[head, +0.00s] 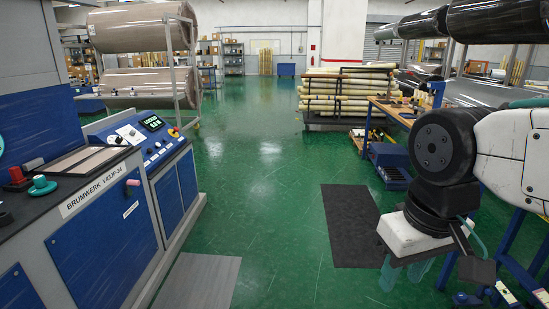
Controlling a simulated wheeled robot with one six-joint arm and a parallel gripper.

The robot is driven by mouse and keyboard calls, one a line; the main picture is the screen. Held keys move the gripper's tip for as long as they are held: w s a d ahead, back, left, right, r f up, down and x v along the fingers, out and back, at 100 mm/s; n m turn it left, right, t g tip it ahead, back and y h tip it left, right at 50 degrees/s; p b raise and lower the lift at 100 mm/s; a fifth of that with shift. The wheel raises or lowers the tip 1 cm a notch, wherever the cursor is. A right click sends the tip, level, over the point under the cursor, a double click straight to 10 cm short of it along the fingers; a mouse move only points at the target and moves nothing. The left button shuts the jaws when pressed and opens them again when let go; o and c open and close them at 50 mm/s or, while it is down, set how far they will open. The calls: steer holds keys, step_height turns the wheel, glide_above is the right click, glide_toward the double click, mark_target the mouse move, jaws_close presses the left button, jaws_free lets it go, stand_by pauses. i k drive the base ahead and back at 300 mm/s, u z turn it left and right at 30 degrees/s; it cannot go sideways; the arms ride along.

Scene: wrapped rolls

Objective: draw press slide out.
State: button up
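The press is a blue and grey machine (95,238) at the left, with a label reading "BRUMWERK V43JF-34". A small pink-red knob (132,182) sticks out near the top of its front face, right of the label. A flat grey-brown plate (92,172) lies on the machine's top.
A sloped control panel (145,133) joins the press. A dark mat (350,225) and a grey mat (198,282) lie on the clear green floor. A wooden bench (400,112) and stacked yellow rolls (345,95) stand behind. Large wrapped rolls (140,27) hang at the back left.

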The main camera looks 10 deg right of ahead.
mark_target(415, 113)
steer(key=i, duration=2)
steer(key=z, duration=0.35)
steer(key=i, duration=1.75)
steer(key=z, duration=1.45)
steer(key=i, duration=1.2)
steer(key=z, duration=1.3)
steer(key=i, duration=0.3)
